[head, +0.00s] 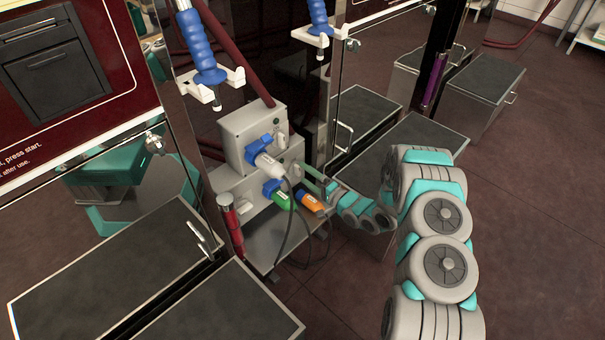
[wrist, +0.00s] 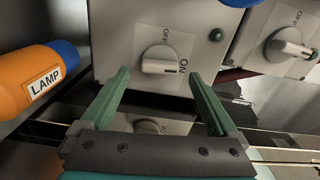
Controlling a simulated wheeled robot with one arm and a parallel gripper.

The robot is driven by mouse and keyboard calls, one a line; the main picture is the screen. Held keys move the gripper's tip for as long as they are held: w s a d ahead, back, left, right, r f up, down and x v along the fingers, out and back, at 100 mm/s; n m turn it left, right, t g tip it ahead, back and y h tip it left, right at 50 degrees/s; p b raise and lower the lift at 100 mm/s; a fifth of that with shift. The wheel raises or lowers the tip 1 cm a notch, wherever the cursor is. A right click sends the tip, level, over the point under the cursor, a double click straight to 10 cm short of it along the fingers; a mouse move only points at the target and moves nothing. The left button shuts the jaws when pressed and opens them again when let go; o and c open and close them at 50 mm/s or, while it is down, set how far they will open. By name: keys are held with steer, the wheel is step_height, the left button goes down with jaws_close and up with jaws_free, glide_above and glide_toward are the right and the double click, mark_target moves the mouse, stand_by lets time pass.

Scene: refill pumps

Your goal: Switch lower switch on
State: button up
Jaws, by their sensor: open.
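The lower switch box (head: 235,192) is a grey box under a similar upper box (head: 238,140). In the wrist view, the lower switch (wrist: 160,62) is a round white knob with a raised bar on a plate with ON and OFF lettering. The bar lies sideways in the picture, its right end beside ON; I cannot tell which end is the pointer. My gripper (wrist: 158,76) is open and empty, its green fingers on either side of the knob's line, short of clear contact. In the head view my gripper (head: 310,178) is at the box's right side, where the knob is hidden.
An orange LAMP plug (wrist: 35,82) is close to my left finger in the wrist view. A second knob (wrist: 288,48) is at the right. White (head: 270,167) and green (head: 278,196) plugs with cables sit on the boxes' front. A glossy panel (head: 345,70) stands behind.

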steer(key=shift+v, duration=2.65)
steer(key=shift+f, duration=0.1)
